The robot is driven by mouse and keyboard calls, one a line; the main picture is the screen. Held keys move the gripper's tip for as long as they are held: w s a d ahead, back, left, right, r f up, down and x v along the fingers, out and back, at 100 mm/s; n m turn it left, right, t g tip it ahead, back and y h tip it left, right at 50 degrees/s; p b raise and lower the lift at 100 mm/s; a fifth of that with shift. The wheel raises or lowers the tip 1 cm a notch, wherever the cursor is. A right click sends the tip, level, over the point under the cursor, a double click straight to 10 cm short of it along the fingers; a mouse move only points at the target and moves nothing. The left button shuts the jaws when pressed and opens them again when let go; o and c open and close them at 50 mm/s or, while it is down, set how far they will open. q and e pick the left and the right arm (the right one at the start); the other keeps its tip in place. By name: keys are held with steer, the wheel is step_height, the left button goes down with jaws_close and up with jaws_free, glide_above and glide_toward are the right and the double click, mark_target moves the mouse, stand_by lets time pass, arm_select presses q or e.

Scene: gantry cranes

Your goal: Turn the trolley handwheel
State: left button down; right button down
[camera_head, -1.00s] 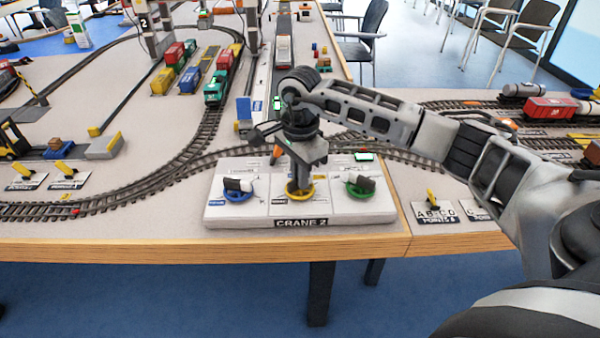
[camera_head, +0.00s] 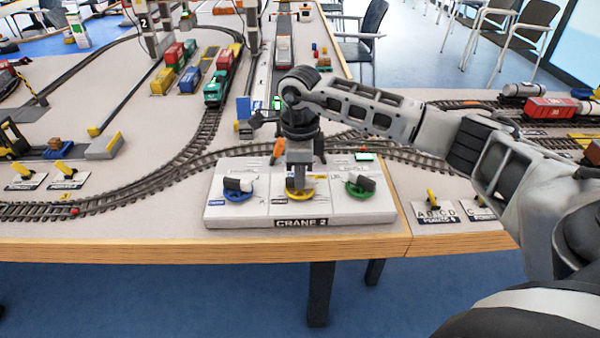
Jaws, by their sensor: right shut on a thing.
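The crane control panel (camera_head: 384,211), marked CRANE 2, lies near the table's front edge. It bears a blue handwheel (camera_head: 238,196) at left, a yellow handwheel (camera_head: 309,194) in the middle and a green handwheel (camera_head: 360,191) at right. The small labels beside them are too blurred to read, so I cannot tell by name which is the trolley wheel. My right gripper (camera_head: 299,183) points down from above and is shut on the yellow handwheel, hiding its grip and part of its rim. My left gripper is not in view.
Railway tracks (camera_head: 190,163) curve behind the panel. A green locomotive (camera_head: 215,91) and coloured wagons stand farther back. A yellow forklift (camera_head: 14,140) is at far left. Small yellow levers (camera_head: 432,200) stand right of the panel. The wooden table edge (camera_head: 150,252) runs in front.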

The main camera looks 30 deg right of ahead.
steer(key=shift+m, duration=1.1)
steer(key=c, duration=1.5)
jaws_free()
steer(key=shift+r, duration=0.1)
step_height(320, 180, up, 16)
steer(key=shift+f, duration=0.1)
